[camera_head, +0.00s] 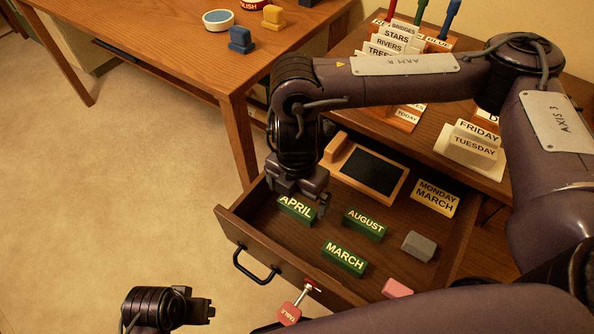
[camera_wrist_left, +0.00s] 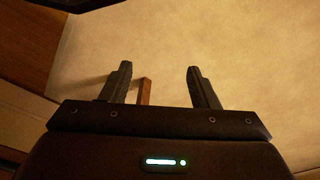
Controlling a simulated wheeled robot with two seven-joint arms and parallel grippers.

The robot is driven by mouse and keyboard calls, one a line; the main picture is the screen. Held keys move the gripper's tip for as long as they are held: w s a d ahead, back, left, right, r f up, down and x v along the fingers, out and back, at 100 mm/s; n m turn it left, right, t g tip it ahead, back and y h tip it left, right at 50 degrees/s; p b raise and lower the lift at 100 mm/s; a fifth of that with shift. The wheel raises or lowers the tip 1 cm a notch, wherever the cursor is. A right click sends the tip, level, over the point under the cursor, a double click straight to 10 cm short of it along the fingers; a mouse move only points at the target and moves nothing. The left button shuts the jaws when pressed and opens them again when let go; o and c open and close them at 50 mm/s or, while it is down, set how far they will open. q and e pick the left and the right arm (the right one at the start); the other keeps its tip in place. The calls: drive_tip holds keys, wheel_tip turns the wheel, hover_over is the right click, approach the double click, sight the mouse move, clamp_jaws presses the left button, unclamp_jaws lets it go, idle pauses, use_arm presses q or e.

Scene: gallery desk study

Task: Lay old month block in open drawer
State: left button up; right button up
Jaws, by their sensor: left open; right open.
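The open drawer (camera_head: 262,243) holds three green month blocks. The APRIL block (camera_head: 297,210) lies near the drawer's left front, the AUGUST block (camera_head: 364,225) is to its right, and the MARCH block (camera_head: 344,258) is closer to the front. My right gripper (camera_head: 298,197) points down, open, right over the APRIL block and partly hides it; I cannot tell whether the fingers touch it. My left gripper (camera_head: 203,308) is outside the drawer, low on the left. In the left wrist view, its fingers (camera_wrist_left: 163,88) are apart with nothing between them.
The drawer also has a black-topped wooden tray (camera_head: 399,197), a MONDAY MARCH card (camera_head: 436,197), a grey block (camera_head: 419,246) and a pink block (camera_head: 396,288). A tagged key (camera_head: 290,313) hangs at its front. FRIDAY and TUESDAY cards (camera_head: 475,140) stand on the desk behind.

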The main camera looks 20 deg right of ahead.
sight(297, 205)
wheel_tip(297, 205, up, 3)
drive_tip(key=shift+r+p, duration=0.1)
drive_tip(key=shift+p, duration=0.3)
use_arm(q)
wheel_tip(297, 205, down, 7)
drive_tip(key=a+p, duration=0.1)
drive_tip(key=shift+w+a+f+n+p, duration=0.15)
drive_tip(key=shift+w+n+p, duration=0.05)
drive_tip(key=shift+n+p, duration=0.15)
use_arm(e)
wheel_tip(297, 205, up, 6)
